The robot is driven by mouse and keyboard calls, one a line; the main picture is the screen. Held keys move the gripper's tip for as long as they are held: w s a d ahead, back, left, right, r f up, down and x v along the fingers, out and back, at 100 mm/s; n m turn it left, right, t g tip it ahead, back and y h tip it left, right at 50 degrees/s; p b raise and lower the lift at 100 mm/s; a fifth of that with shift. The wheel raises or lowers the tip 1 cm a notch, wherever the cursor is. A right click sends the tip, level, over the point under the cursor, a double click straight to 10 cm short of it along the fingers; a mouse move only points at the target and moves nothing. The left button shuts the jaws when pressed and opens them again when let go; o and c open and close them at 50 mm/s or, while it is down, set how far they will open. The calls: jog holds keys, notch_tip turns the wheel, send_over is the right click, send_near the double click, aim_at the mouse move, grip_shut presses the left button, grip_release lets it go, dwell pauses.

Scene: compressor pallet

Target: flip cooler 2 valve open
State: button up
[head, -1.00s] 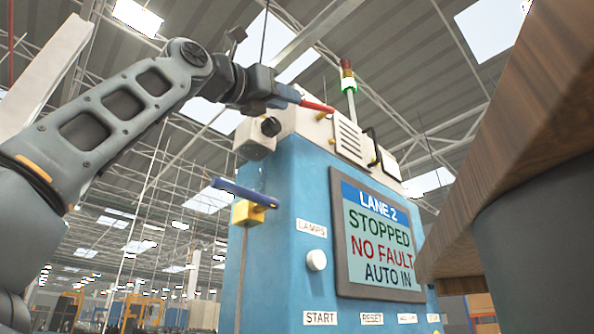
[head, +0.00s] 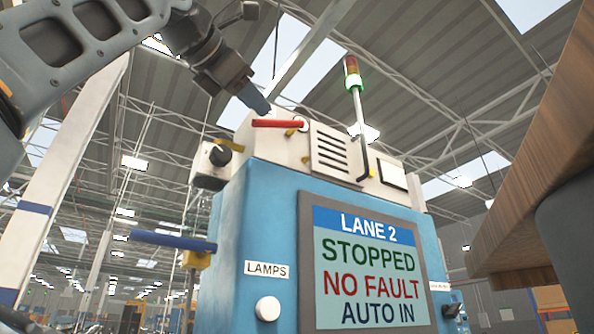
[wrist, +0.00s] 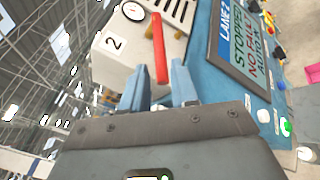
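A red lever handle (head: 279,124) on a brass valve stem sits at the top left of the white unit on the blue cabinet. In the wrist view, the red handle (wrist: 159,48) stands beside a "2" label, and its free end lies between my fingers in the picture. My gripper (wrist: 160,85) is open, with gaps on both sides of the handle. In the head view, my gripper (head: 256,104) is just above the handle, one finger hiding the other. I cannot tell whether it touches the handle.
A blue lever (head: 173,240) on a yellow body juts left from the cabinet, below a black knob (head: 220,155). The screen (head: 366,265) reads LANE 2, STOPPED, NO FAULT, AUTO IN. A signal tower (head: 354,88) rises behind. A wooden edge (head: 530,170) fills the right.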

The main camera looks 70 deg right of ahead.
aim_at(277, 123)
jog(key=d, duration=0.2)
jog(key=d+p, duration=0.1)
jog(key=d, duration=0.2)
jog(key=s+d, duration=0.1)
jog(key=d, duration=0.2)
jog(key=shift+r+p, duration=0.15)
jog(key=shift+p, duration=0.15)
grip_shut()
